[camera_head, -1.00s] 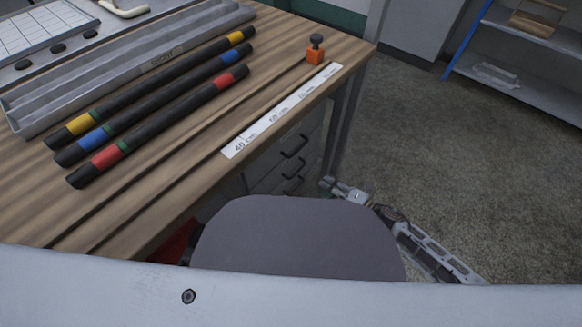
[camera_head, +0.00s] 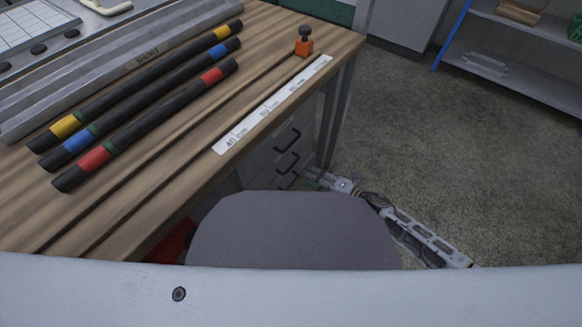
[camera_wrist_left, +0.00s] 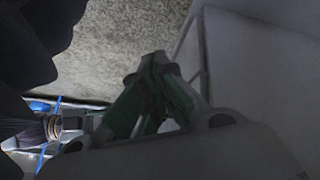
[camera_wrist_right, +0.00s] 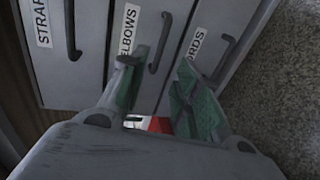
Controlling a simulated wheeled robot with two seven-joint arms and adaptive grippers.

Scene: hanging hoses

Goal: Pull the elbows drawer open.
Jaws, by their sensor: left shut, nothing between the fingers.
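The elbows drawer (camera_wrist_right: 136,75) is the middle of three grey drawer fronts in the right wrist view, labelled "ELBOWS", with a dark bar handle (camera_wrist_right: 161,42). It looks flush with the fronts beside it. My right gripper (camera_wrist_right: 160,65) is open, its green-padded fingers on either side of the handle's near end; I cannot tell whether they touch it. In the head view my right gripper (camera_head: 316,178) is beside the drawer unit (camera_head: 262,158), low under the bench edge. My left gripper (camera_wrist_left: 155,68) is shut and empty in the left wrist view, and out of the head view.
The straps drawer (camera_wrist_right: 88,60) and the cords drawer (camera_wrist_right: 222,35) flank it. The wooden bench (camera_head: 180,150) above carries black hoses (camera_head: 150,115), a ruler strip (camera_head: 272,105) and an orange piece (camera_head: 304,45). Open floor (camera_head: 450,150) lies right. A grey panel (camera_wrist_left: 245,65) is beside my left gripper.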

